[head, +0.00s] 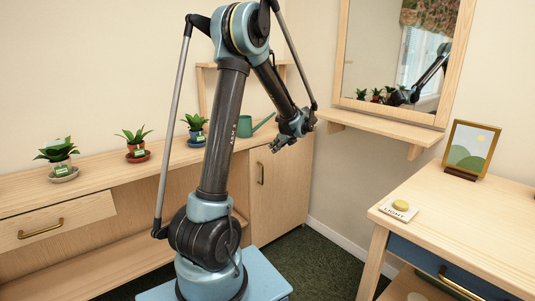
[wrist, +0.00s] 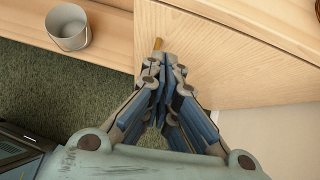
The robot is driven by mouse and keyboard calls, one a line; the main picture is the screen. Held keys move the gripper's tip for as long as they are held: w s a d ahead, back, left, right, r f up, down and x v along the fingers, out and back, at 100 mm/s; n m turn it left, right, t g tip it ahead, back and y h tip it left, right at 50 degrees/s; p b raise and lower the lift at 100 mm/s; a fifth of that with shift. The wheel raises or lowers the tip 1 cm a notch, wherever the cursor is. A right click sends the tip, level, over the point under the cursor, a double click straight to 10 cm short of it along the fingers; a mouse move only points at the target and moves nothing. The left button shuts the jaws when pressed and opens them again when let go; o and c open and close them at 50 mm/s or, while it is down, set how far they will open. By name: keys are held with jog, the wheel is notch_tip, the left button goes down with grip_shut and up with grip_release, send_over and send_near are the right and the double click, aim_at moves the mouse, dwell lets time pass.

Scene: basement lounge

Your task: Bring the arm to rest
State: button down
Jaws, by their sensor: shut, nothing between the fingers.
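My gripper (head: 291,140) hangs at the end of my raised, bent arm, in front of the wooden cabinet near the corner of the room. In the wrist view my gripper (wrist: 168,62) has its fingertips together with nothing between them. It points down toward the cabinet door (wrist: 205,60), and a bit of the brass handle (wrist: 157,44) shows just beyond the fingertips. I cannot tell how far the fingertips are from the door.
A mirror (head: 400,60) hangs above a shelf (head: 380,127). A bucket (wrist: 68,28) stands low.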

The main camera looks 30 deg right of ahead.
jog(key=shift+v, duration=1.8)
jog(key=s+a+r+n+g, duration=0.15)
jog(key=a+n, duration=0.65)
jog(key=a, duration=0.9)
jog(key=a+r+n+g, duration=0.25)
jog(key=a+n, duration=0.45)
jog(key=a, duration=1.1)
jog(key=s+a+f+n+g, duration=0.2)
jog(key=s+a+f+n, duration=0.2)
jog(key=s+a+n, duration=0.7)
jog(key=s+a+f+n+h, duration=0.1)
jog(key=s+a+f+n, duration=0.4)
jog(key=s+n, duration=0.3)
jog(key=shift+s+f+g+h, duration=0.3)
jog(key=shift+s+f+h, duration=0.1)
jog(key=shift+s+f, duration=0.3)
jog(key=shift+a, duration=0.1)
